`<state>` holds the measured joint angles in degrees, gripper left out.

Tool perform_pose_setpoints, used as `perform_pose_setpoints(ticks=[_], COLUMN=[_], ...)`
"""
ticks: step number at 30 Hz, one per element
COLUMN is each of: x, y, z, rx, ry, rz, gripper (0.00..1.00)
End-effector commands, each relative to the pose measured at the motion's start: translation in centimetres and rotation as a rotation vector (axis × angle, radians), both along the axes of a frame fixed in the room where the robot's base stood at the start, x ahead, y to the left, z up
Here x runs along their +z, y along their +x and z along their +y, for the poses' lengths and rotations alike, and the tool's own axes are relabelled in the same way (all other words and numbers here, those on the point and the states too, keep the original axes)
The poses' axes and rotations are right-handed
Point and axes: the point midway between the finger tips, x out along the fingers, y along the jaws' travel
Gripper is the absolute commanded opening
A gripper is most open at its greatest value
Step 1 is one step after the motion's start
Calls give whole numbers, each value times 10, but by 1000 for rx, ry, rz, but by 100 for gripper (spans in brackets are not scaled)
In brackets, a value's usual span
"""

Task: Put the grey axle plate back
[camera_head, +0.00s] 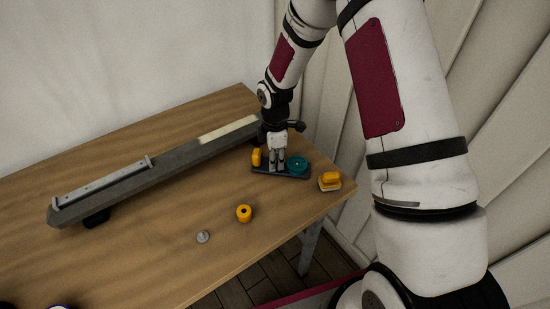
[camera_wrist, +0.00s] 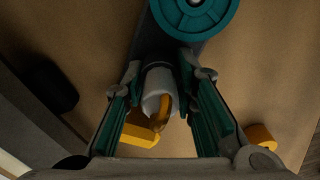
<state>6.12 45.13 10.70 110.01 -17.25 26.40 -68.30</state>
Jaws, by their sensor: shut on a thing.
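My gripper (camera_head: 278,165) points down over a dark slate-grey plate (camera_head: 262,171) on the table. In the wrist view its fingers (camera_wrist: 163,82) are closed around a light grey rounded part (camera_wrist: 157,90). Whether this is the axle plate I cannot tell. A teal wheel (camera_head: 298,165) lies on the dark plate, just right of the fingers; it also shows at the top of the wrist view (camera_wrist: 194,12). A yellow piece (camera_head: 256,157) stands at the plate's left end. A small grey disc with a stub (camera_head: 203,237) lies apart on the table.
A yellow ring (camera_head: 244,213) and a yellow block on a pale base (camera_head: 330,181) stand on the table (camera_head: 150,260). The right table edge is close to the yellow block.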

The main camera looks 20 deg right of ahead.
Motion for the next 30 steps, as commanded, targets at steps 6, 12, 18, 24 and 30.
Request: perform_pose_setpoints(ticks=[6,12,18,24,30], x=[-1,-1,14,50,89], y=[0,0,1,2,2], z=[0,0,-1,-1,-1], rx=[0,0,0,0,-1], ry=[0,0,0,0,0], rz=[1,0,-2,-5,-4], gripper=[46,46,46,46,46])
